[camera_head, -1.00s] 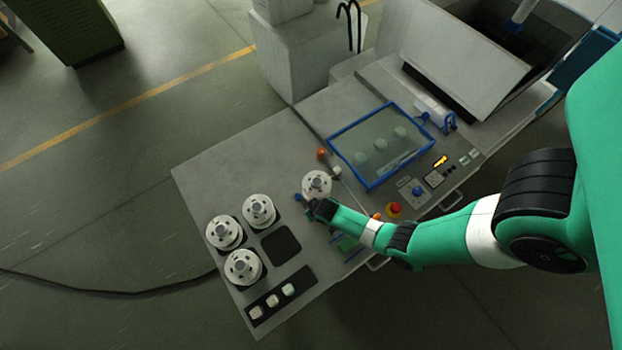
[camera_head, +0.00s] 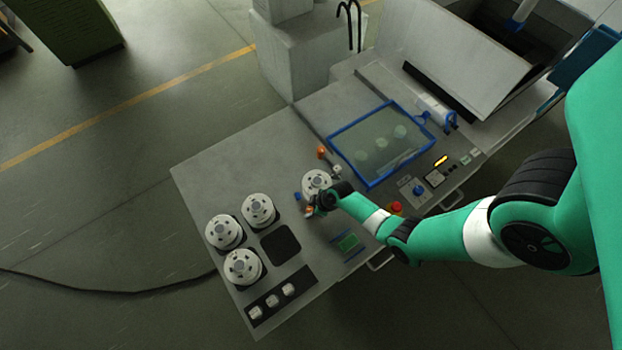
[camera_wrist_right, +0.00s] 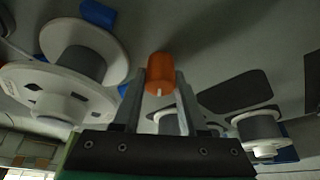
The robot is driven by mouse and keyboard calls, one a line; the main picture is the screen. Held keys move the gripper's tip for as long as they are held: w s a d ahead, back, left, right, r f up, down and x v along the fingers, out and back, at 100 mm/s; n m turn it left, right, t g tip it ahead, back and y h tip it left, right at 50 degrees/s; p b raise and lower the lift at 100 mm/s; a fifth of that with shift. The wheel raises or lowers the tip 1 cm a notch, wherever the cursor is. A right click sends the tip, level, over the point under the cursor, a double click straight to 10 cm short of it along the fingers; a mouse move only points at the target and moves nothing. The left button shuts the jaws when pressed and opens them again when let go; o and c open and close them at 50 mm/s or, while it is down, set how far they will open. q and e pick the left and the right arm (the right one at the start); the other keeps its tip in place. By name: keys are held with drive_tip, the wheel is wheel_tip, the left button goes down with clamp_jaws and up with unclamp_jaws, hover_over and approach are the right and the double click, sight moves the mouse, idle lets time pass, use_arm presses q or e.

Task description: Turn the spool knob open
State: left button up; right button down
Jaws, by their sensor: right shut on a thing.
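The orange spool knob (camera_wrist_right: 160,72) stands between my two fingers in the right wrist view, with a short white mark on its near edge. My right gripper (camera_wrist_right: 160,88) is shut on it. In the head view the right gripper (camera_head: 314,209) is beside the near side of a white spool (camera_head: 317,181), and only a bit of the orange knob (camera_head: 309,211) shows there. The same spool appears large at the left of the wrist view (camera_wrist_right: 60,90). My left gripper is not in view.
Several white spools (camera_head: 223,232) stand on dark pads to the left, beside an empty dark pad (camera_head: 281,244). A blue-framed window (camera_head: 382,143) and a red button (camera_head: 396,208) are to the right. A green display (camera_head: 349,242) lies below the gripper.

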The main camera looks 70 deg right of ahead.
drive_tip(key=shift+n, duration=0.5)
drive_tip(key=shift+y, duration=0.3)
drive_tip(key=shift+c, duration=2.2)
unclamp_jaws()
